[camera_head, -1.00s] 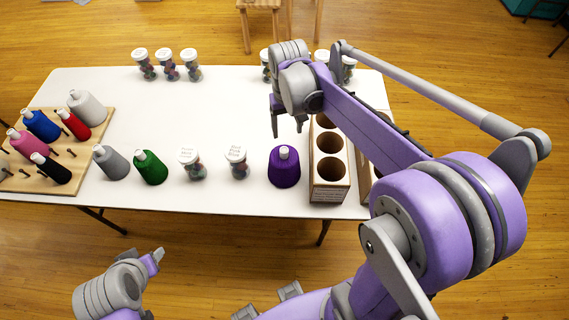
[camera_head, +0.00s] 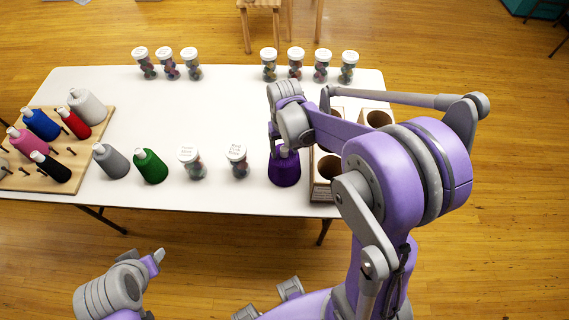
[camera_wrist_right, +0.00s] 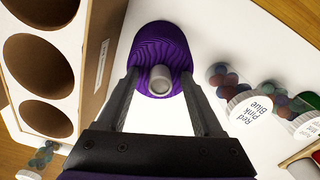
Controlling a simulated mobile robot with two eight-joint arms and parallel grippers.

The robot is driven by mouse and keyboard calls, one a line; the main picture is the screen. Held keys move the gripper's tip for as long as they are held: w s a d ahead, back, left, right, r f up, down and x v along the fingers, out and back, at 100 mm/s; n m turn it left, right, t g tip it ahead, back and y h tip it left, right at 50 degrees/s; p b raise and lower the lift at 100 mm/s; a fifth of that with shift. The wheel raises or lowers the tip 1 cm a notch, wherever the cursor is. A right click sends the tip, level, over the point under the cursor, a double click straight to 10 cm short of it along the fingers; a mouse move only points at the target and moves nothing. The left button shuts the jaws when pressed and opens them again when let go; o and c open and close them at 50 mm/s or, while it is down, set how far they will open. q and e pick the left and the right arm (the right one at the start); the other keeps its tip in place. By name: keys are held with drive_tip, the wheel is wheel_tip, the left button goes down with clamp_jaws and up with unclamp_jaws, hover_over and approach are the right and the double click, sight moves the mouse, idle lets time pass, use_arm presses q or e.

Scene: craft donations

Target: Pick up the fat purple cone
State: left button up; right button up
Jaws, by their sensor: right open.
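The fat purple cone (camera_head: 284,170) stands upright on the white table (camera_head: 235,110), just left of the wooden holder. My right gripper (camera_head: 284,150) is over the cone's top in the head view and partly hides it. In the right wrist view, the purple cone (camera_wrist_right: 159,50) with its grey tip lies between the far ends of the open fingers (camera_wrist_right: 161,85). I cannot tell whether either finger touches it. My left gripper (camera_head: 157,258) is low at the left, off the table and away from the cone; its jaw state is unclear.
A wooden holder with round holes (camera_head: 322,190) stands close right of the cone. A labelled jar (camera_head: 237,161) stands to its left, then another jar (camera_head: 191,163), a green cone (camera_head: 150,166) and a grey cone (camera_head: 111,161). A peg board (camera_head: 92,150) holds several cones. Mid-table is clear.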

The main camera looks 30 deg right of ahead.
drive_tip(key=shift+c, duration=0.3)
clamp_jaws()
idle(1.1)
